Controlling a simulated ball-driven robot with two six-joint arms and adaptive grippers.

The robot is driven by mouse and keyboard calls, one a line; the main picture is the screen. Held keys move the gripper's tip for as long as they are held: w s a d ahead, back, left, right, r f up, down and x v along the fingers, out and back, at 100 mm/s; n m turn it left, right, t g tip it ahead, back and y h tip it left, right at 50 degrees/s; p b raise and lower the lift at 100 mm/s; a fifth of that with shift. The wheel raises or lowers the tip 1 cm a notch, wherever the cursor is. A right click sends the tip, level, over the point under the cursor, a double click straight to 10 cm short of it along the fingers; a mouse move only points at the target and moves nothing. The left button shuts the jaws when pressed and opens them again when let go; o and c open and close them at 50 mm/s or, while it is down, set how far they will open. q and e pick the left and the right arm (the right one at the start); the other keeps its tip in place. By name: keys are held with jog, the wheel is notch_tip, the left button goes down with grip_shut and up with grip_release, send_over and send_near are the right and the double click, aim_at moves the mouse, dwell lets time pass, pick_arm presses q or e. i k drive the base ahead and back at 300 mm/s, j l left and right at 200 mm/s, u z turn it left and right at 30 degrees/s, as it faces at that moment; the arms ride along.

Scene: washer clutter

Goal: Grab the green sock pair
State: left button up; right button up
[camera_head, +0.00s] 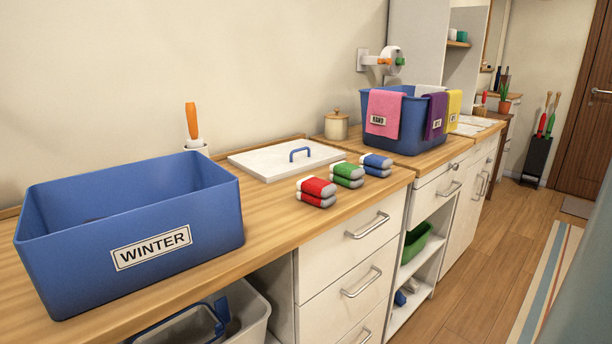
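The green sock pair (347,175) lies folded on the wooden counter, with green on top and grey-white ends. It sits between a red sock pair (316,191) at its front left and a blue sock pair (376,165) at its back right. The three pairs are close together near the counter's front edge. Neither of my grippers is in view.
A blue bin labelled WINTER (130,228) stands on the counter at left. A white lid with a blue handle (286,158) lies behind the socks. A blue tub with hanging cloths (408,122) stands farther right. Drawers with handles (345,255) are below the counter edge.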

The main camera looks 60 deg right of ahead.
aim_at(349, 175)
jog(key=z, duration=1.95)
jog(key=i+l, duration=0.7)
jog(key=l, duration=0.25)
